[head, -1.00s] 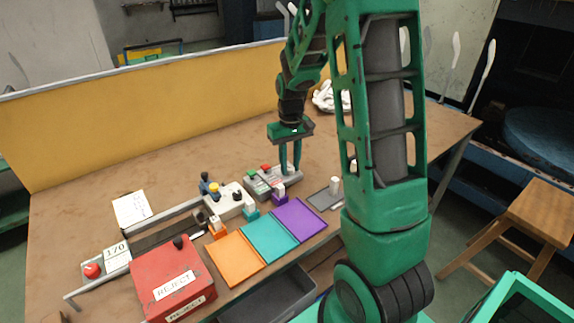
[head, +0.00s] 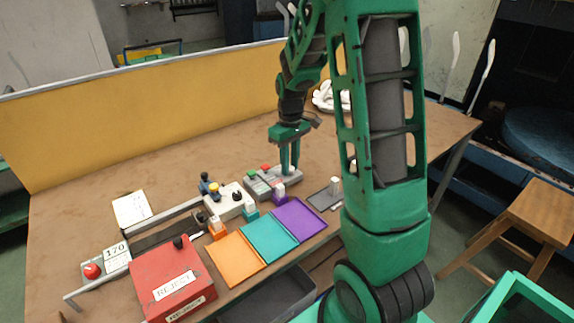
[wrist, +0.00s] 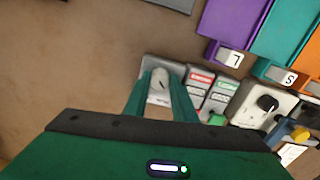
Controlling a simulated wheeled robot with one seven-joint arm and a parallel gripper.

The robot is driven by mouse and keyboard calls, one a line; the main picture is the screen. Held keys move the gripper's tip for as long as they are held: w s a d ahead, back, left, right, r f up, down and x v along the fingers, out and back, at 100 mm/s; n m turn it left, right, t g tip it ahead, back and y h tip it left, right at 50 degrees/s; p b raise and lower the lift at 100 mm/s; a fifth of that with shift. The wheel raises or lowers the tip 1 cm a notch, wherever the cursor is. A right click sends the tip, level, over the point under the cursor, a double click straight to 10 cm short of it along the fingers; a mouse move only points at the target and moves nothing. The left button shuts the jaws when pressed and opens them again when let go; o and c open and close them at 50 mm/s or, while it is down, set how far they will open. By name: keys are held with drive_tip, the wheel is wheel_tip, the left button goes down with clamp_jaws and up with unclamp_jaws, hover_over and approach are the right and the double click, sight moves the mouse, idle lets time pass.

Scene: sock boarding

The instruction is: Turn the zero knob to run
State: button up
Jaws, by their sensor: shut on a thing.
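The knob between my fingertips is pale grey and round, with a dark pointer line. I take this knob (wrist: 160,81) to be the zero knob. It sits at one end of a grey control box (head: 262,186), beside a pale label too small to read. My gripper (head: 289,172) points down over the right end of that box. In the wrist view my gripper (wrist: 160,84) has one finger on each side of the knob and is shut on it. The fingers partly hide the knob's sides, and in the head view they hide most of it.
Beside the knob are red and green labelled buttons (wrist: 200,78). A white box (head: 230,203) with a black knob stands to the left. Orange, teal and purple (head: 299,219) trays lie in front. A red reject box (head: 174,275) is at front left.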

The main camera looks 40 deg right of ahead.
drive_tip(key=shift+w+r, duration=0.15)
drive_tip(key=shift+w, duration=0.05)
drive_tip(key=o, duration=1)
drive_tip(key=shift+o, duration=0.2)
drive_tip(key=shift+s, duration=0.1)
wheel_tip(320, 180, up, 11)
drive_tip(key=shift+f, duration=0.2)
